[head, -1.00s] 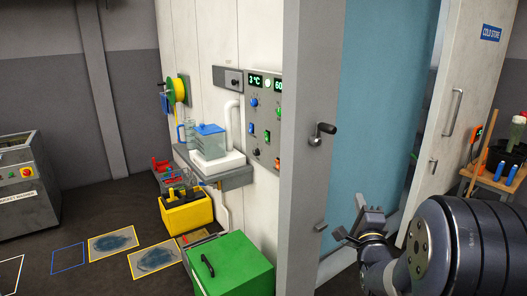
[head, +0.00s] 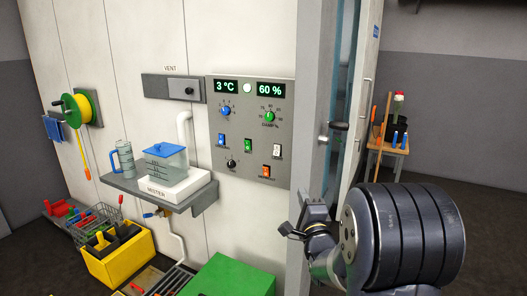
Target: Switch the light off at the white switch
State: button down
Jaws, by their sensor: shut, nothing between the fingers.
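The white switch (head: 277,151) is on the right side of the grey control panel (head: 228,182), below the green-ringed DAMP knob (head: 268,116). Its rocker is too small to tell which way it is tipped. A pale round lamp (head: 247,88) sits between the two displays and looks lit. My gripper (head: 299,213) is shut and empty. In the picture it is below and right of the panel, in front of the door frame, apart from the switch.
A door handle (head: 338,126) juts out right of the panel. A shelf (head: 158,197) with a mister stands left; a green box (head: 232,277) is below.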

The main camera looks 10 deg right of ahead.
aim_at(277, 153)
jog(key=i+j+z, duration=0.1)
jog(key=i+j, duration=0.2)
jog(key=i, duration=0.2)
jog(key=i+j+z, duration=0.1)
jog(key=i+j, duration=0.25)
jog(key=i, duration=0.15)
